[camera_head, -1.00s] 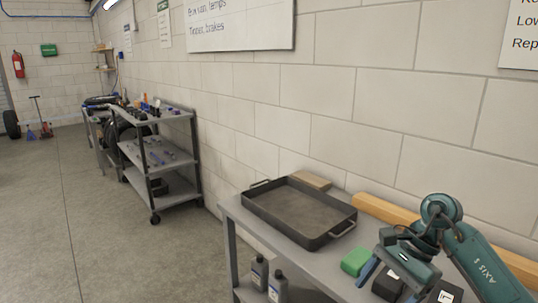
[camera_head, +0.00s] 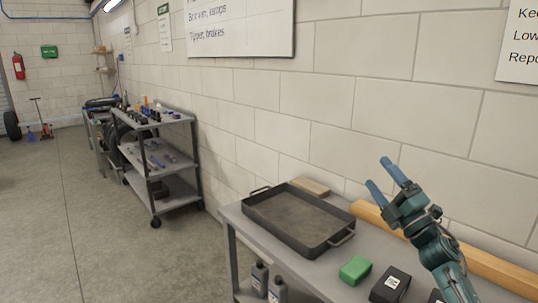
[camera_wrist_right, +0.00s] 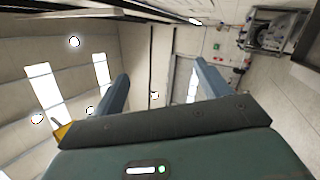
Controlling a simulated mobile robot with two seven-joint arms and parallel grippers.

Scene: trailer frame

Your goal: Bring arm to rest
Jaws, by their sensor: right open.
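My right gripper (camera_head: 383,178) is raised above the right part of the grey bench, with its two blue fingers apart and nothing between them. Its fingers point up and to the left in the head view. In the right wrist view the open fingers (camera_wrist_right: 160,85) frame the room's ceiling and far wall, with no object between them. My left gripper is not in view.
A dark metal tray (camera_head: 265,204) stands on the bench (camera_head: 240,222). A green block (camera_head: 355,270) and a black box (camera_head: 391,285) lie below my right arm. A wooden beam (camera_head: 367,213) runs along the wall.

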